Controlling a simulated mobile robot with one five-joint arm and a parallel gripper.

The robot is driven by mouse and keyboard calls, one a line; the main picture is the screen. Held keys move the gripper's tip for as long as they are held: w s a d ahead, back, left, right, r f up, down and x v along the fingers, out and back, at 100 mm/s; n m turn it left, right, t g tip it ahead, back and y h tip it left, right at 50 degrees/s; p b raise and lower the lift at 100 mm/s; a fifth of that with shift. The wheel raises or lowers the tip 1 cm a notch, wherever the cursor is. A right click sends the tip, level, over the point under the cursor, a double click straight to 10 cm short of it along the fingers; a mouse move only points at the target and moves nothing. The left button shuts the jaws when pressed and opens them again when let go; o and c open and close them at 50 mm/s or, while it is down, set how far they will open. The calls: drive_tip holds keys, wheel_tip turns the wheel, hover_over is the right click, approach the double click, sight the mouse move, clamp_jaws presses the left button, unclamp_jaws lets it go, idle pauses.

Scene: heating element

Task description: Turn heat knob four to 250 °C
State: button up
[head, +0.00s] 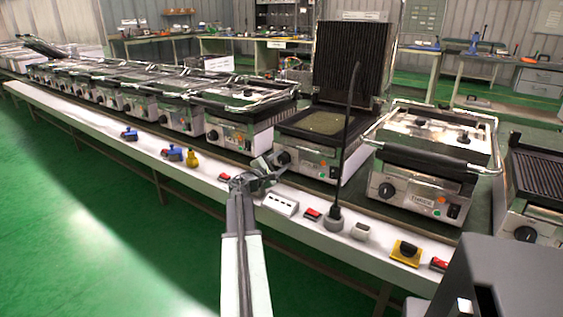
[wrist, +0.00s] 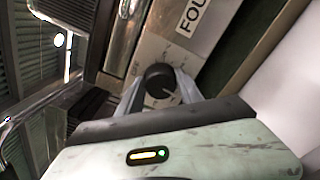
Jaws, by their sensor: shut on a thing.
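Heat knob four (wrist: 157,76) is a round black knob on a metal front panel. In the wrist view my gripper (wrist: 162,90) has one finger on each side of it and is shut on it. A pale mark shows on the knob's lower right, but I cannot read a temperature. A white label (wrist: 201,14) beside it shows the letters "FOU", cut by the picture edge. In the head view my gripper (head: 272,166) is at the left front of the grill (head: 306,153) whose ribbed lid stands open. The knob is mostly hidden there by the gripper.
Other grills stand in a row, with a closed one (head: 425,160) to the right. A white power strip (head: 281,204), a black plug with an upright cable (head: 334,219), red switches and a yellow-based switch (head: 406,252) lie along the white table edge.

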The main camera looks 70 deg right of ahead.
drive_tip(key=o, duration=1.3)
drive_tip(key=shift+o, duration=0.2)
drive_tip(key=v, duration=0.7)
drive_tip(key=shift+a, duration=0.4)
drive_tip(key=shift+o, duration=0.3)
